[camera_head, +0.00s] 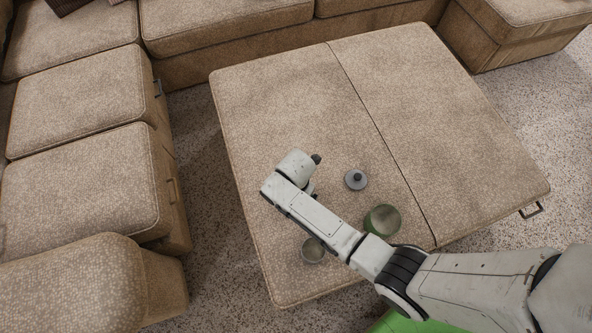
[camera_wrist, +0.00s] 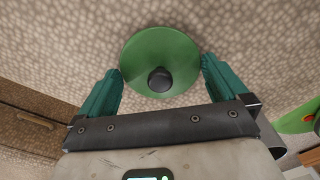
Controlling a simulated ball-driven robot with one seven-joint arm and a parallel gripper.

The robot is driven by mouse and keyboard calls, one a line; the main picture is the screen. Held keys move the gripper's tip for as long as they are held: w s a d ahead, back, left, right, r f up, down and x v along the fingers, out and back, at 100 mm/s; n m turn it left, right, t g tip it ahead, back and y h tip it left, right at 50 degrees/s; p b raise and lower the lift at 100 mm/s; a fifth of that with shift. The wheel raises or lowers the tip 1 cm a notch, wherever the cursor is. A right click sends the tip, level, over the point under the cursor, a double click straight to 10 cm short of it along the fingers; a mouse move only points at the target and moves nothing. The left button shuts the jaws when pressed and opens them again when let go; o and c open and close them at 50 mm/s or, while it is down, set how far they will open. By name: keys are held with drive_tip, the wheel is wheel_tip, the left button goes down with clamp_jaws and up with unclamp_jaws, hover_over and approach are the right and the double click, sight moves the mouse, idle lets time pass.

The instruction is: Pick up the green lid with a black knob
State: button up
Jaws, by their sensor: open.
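The green lid (camera_wrist: 160,50) is a round disc with a black knob (camera_wrist: 160,79) at its middle, lying on beige woven upholstery in the wrist view. My gripper (camera_wrist: 160,66) is open, with one teal finger on each side of the lid and nothing clamped. The fingertips are near the lid's left and right edges; I cannot tell whether they touch it. In the head view my arm reaches over the ottoman, and its end hides the fingers and the green lid.
A beige ottoman (camera_head: 400,110) bears a grey lid with a dark knob (camera_head: 356,181), a green-sided bowl or pot (camera_head: 383,220) and a greyish bowl or pot (camera_head: 313,250) close to my arm. Sofas (camera_head: 80,110) stand left and behind. The ottoman's far half is clear.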

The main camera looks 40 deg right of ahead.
drive_tip(key=shift+s, duration=0.1)
drive_tip(key=c, duration=0.9)
